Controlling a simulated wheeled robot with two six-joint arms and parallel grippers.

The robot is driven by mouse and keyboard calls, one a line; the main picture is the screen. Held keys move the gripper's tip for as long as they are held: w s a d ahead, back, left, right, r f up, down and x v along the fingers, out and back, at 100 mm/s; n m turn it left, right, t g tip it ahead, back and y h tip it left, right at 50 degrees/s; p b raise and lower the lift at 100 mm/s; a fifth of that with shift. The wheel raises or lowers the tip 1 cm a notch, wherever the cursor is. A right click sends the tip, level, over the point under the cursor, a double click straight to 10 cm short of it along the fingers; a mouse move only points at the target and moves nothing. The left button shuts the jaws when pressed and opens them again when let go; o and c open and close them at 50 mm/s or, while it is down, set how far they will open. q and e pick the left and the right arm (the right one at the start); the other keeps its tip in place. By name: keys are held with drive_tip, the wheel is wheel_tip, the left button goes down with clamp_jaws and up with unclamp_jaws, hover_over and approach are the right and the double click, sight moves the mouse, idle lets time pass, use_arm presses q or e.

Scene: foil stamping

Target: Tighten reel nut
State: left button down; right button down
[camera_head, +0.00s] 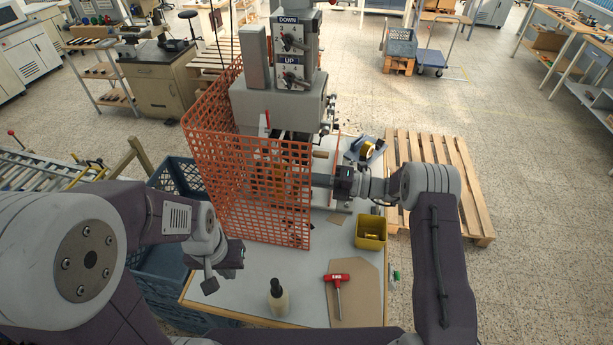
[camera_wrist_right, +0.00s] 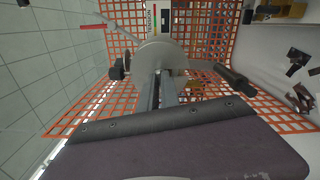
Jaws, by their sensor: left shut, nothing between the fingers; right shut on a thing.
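The grey stamping machine (camera_head: 265,105) stands at the back of the table, partly behind an orange mesh guard (camera_head: 215,160). My right gripper (camera_head: 318,180) reaches in from the right to the machine's front, beside the mesh. In the right wrist view its fingers (camera_wrist_right: 166,90) are shut at the middle of a round grey reel disc (camera_wrist_right: 160,56). The reel nut is hidden by the fingers, which seem to be closed on it. My left gripper (camera_head: 209,284) is shut and empty over the table's left front part, apart from everything.
On the table (camera_head: 250,275) are a dark bottle (camera_head: 278,300), a red T-handle tool (camera_head: 338,280) on a brown board (camera_head: 365,290), and a yellow bin (camera_head: 371,235). A blue crate (camera_head: 155,262) stands at left, a wooden pallet (camera_head: 432,150) at right. Dark-handled bars (camera_wrist_right: 235,80) flank the reel.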

drive_tip(key=shift+r+m, duration=0.1)
drive_tip(key=shift+m, duration=0.8)
drive_tip(key=c, duration=1.6)
unclamp_jaws()
drive_tip(key=shift+w, duration=0.1)
drive_tip(key=shift+d, duration=0.1)
drive_tip(key=d+b, duration=0.1)
drive_tip(key=d, duration=0.2)
drive_tip(key=s+d+b, duration=0.1)
drive_tip(key=d, duration=0.2)
drive_tip(key=d+b, duration=0.2)
drive_tip(key=shift+s+d, duration=0.4)
